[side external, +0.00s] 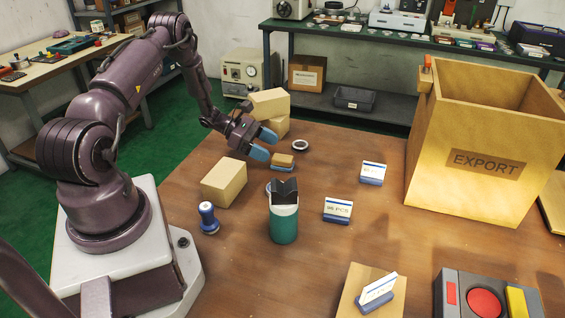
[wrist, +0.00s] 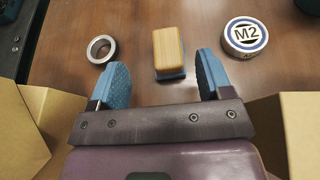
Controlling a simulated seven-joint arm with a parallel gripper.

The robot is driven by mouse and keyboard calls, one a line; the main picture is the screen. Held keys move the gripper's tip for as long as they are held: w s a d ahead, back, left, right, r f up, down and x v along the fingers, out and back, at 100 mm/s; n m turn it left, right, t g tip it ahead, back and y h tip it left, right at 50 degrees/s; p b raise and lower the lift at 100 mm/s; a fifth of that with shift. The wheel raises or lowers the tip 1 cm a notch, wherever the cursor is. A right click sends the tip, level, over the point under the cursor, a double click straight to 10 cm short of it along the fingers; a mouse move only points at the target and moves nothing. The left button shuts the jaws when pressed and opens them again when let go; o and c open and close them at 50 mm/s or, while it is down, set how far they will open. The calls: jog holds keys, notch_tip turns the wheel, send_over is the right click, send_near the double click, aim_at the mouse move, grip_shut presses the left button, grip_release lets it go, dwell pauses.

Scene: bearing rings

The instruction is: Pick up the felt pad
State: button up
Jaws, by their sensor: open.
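The felt pad (side external: 283,161) looks like a small block with a wooden top and a blue-grey base. It lies flat on the brown table. In the wrist view the pad (wrist: 169,48) sits upper centre, just beyond the fingertips and roughly in line with the gap between them. My gripper (side external: 263,144) has blue fingertips and hangs low over the table, to the left of the pad. In the wrist view my gripper (wrist: 165,78) is open, with nothing between its fingers.
A metal ring (wrist: 101,49) and a round M2 tin (wrist: 245,36) flank the pad. Cardboard boxes (side external: 224,182) (side external: 268,101) stand on both sides of my gripper.

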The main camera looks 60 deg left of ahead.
aim_at(281, 157)
jog(key=x, duration=0.5)
jog(key=shift+s+d+f, duration=0.1)
jog(key=shift+d+f, duration=0.3)
jog(key=shift+c, duration=0.4)
jog(key=c, duration=0.9)
